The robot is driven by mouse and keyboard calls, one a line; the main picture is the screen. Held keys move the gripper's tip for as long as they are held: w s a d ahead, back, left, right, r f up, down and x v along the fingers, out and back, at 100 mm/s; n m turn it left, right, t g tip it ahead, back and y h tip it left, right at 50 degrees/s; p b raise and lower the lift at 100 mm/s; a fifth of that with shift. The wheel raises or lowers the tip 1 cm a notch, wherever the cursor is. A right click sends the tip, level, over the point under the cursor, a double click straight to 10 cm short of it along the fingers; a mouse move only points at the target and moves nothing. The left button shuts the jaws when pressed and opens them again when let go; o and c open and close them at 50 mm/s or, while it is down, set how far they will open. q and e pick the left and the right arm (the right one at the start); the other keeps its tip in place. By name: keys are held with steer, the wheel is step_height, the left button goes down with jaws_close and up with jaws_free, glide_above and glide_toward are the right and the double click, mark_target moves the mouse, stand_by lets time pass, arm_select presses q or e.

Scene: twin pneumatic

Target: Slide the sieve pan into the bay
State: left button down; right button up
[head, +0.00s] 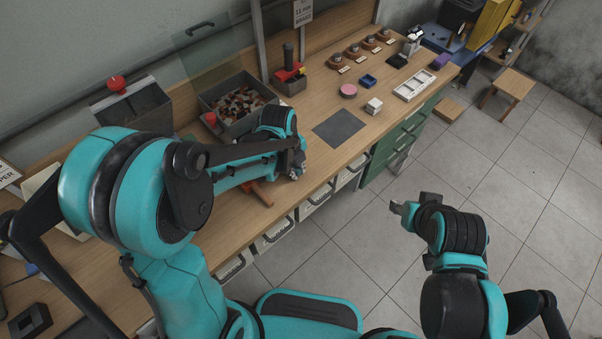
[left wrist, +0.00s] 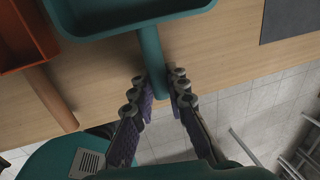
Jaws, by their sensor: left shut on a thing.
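In the left wrist view, a teal pan (left wrist: 130,15) with a teal handle (left wrist: 150,60) lies ahead of my left gripper (left wrist: 160,90). The fingers are shut on this handle, one on each side. I take this pan for the sieve pan; its floor is mostly out of frame. In the head view my left gripper (head: 296,166) is low over the bench, and the arm hides most of the pan. I cannot tell which opening is the bay. My right gripper (head: 412,208) hangs over the floor, clear of the bench; its finger gap is unclear.
An orange pan (left wrist: 22,35) lies left of the teal one; its handle (head: 262,193) reaches the bench's front edge. Behind my left arm stand a grey bin of rubble (head: 238,102) with a clear panel (head: 205,52) and a red-knobbed box (head: 135,106). A dark mat (head: 339,129) lies bare.

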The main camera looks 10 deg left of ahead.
arm_select(q)
steer(key=shift+w+a+b, duration=0.15)
steer(key=shift+w+a, duration=1.25)
steer(key=shift+a, duration=0.4)
steer(key=shift+w+a+b, duration=0.15)
steer(key=shift+w+a, duration=1.25)
steer(key=shift+a, duration=0.4)
steer(key=shift+w+a+b, duration=0.15)
steer(key=shift+w+a, duration=1.25)
steer(key=shift+a, duration=0.4)
steer(key=shift+f, duration=0.25)
steer(key=c, duration=1.4)
jaws_free()
steer(key=shift+c, duration=0.2)
step_height(320, 180, up, 12)
steer(key=s+a, duration=0.1)
steer(key=s, duration=0.1)
steer(key=s+d+n+t, duration=0.2)
steer(key=s+n, duration=0.8)
steer(key=n, duration=0.2)
steer(key=s+d+n+t+y, duration=0.1)
steer(key=s+d+n+t, duration=0.1)
steer(key=s+n, duration=0.7)
steer(key=n+t, duration=0.1)
steer(key=n, duration=0.3)
steer(key=shift+s+d+f, duration=0.2)
steer(key=shift+s+f, duration=0.15)
steer(key=shift+s, duration=0.05)
